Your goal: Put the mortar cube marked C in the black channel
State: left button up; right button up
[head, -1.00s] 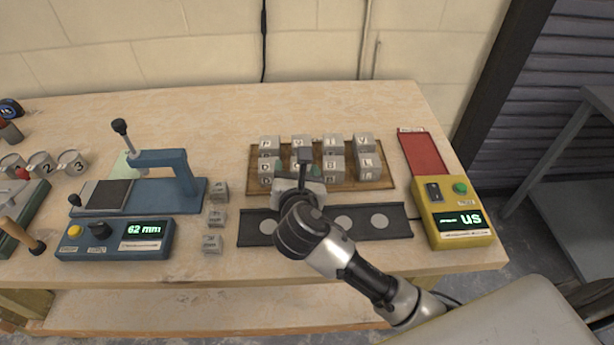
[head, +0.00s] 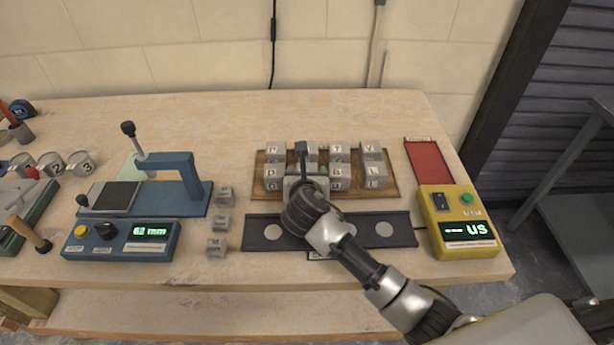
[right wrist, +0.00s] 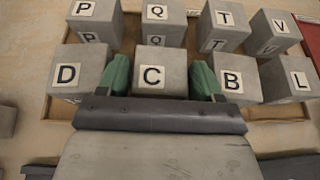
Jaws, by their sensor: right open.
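The mortar cube marked C (right wrist: 155,75) stands in the front row of a wooden tray (head: 395,190), between cubes D (right wrist: 72,72) and B (right wrist: 236,78). My right gripper (right wrist: 160,78) is open, its green-padded fingers on either side of cube C. In the head view the right gripper (head: 306,178) covers most of cube C. The black channel (head: 262,240) lies in front of the tray, with pale round spots along it; my right arm hides part of it. My left gripper is out of view.
Cubes P (right wrist: 92,22), Q (right wrist: 157,22) and T (right wrist: 220,25) stand behind. A blue press (head: 190,170) is further left, a yellow meter (head: 460,222) and red plate (head: 427,162) at right.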

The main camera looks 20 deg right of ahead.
jog(key=shift+w+d+f, duration=0.15)
jog(key=shift+w+f, duration=0.1)
jog(key=shift+w, duration=0.25)
jog(key=shift+r, duration=0.1)
jog(key=c, duration=0.9)
jog(key=shift+c, duration=0.2)
